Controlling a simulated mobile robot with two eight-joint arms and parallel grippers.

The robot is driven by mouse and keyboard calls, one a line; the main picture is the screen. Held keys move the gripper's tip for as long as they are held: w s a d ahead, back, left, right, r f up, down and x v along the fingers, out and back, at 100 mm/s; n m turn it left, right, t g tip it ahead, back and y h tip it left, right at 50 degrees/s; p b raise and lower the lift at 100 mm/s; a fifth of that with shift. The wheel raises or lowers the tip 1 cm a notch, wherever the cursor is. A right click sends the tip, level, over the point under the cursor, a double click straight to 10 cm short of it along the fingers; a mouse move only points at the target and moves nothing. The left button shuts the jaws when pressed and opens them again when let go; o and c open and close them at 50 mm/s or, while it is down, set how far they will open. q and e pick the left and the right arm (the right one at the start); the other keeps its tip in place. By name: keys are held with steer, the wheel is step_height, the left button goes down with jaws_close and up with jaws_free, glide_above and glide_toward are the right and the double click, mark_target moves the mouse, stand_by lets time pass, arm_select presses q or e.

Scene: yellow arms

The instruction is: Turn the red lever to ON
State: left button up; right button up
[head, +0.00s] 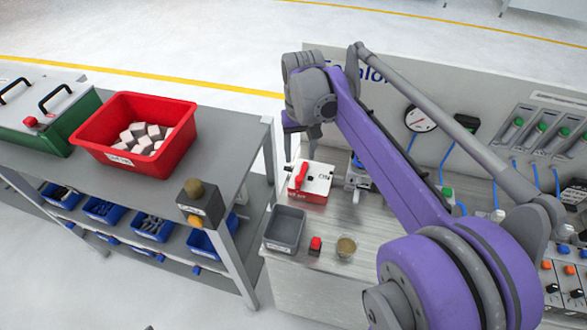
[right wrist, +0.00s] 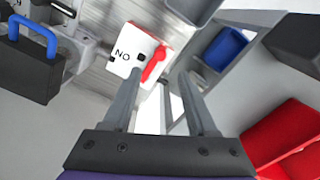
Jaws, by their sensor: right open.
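The red lever (head: 301,176) stands on the left part of a white-topped box with a red front (head: 316,186), on the grey bench. The box's right part has a dark label, too small to read surely here. My left gripper is out of view.
A grey tray (head: 284,229), a red button block (head: 315,246) and a round cup (head: 345,247) stand in front of the box. A shelf with a red bin (head: 110,150) is at left. A panel with a gauge (head: 420,120) stands behind my right arm.

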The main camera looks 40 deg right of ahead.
mark_target(299, 178)
step_height(299, 178, down, 10)
steer(key=shift+r+b, duration=0.1)
steer(key=shift+b, duration=0.2)
jaws_close()
stand_by(1.4)
